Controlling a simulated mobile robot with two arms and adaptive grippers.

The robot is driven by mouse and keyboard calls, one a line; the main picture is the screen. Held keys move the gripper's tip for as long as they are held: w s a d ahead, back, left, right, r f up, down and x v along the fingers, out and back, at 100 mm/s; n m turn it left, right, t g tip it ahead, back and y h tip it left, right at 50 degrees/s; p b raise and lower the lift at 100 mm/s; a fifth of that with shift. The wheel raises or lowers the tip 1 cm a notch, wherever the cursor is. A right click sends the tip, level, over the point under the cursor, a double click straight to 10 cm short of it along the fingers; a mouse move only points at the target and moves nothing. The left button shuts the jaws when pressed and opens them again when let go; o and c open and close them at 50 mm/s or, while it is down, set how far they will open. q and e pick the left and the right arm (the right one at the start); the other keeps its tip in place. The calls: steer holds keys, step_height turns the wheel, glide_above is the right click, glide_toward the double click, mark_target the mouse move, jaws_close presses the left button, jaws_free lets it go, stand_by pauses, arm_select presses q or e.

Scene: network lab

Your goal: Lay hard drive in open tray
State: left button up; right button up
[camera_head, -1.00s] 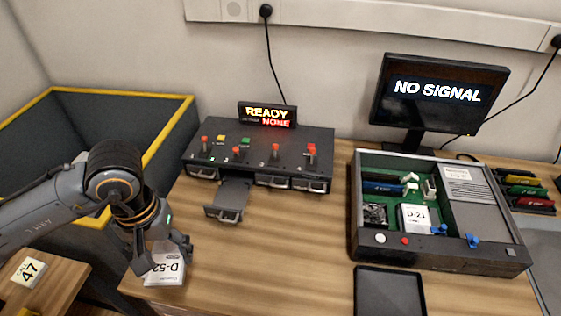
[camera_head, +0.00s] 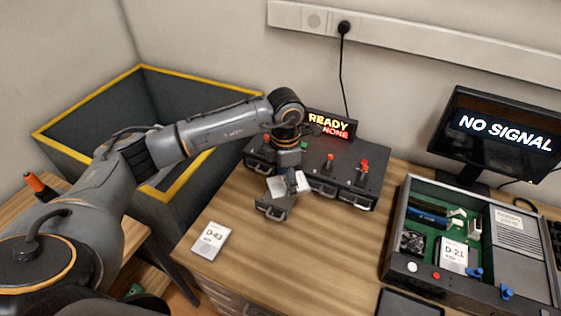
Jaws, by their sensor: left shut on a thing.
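The hard drive (camera_head: 277,187), with a white label partly showing, is held in my left gripper (camera_head: 290,184) above the dark dock. The open tray (camera_head: 270,209) sticks out from the dock's front, with its handle toward me. The drive is over the rear part of this tray; whether it touches the tray floor cannot be told. My gripper is shut on the drive and hides part of its label. My arm covers the dock's left part. My right gripper is not in view.
Another drive (camera_head: 211,241), marked D-43, lies on the wooden table. The dock (camera_head: 340,178) has red levers and a READY/NONE sign (camera_head: 329,126). An opened computer case (camera_head: 400,262) and a monitor (camera_head: 500,128) stand at right. A yellow-edged bin (camera_head: 82,106) is at left.

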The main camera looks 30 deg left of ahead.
arm_select(q)
steer(key=shift+w+a+f+n+b, duration=0.6)
steer(key=shift+f+n+b, duration=0.05)
steer(key=shift+f+n, duration=0.95)
steer(key=shift+w+a+f+n+b, duration=0.6)
steer(key=shift+a+f+n, duration=0.05)
steer(key=shift+f+n, duration=0.95)
steer(key=shift+w+a+f+n+b, duration=0.65)
steer(key=shift+f+n, duration=0.85)
steer(key=shift+n, duration=0.2)
steer(key=shift+s, duration=0.1)
steer(key=shift+f+b, duration=0.6)
steer(key=shift+f, duration=0.05)
steer(key=o, duration=2)
steer(key=shift+r, duration=0.1)
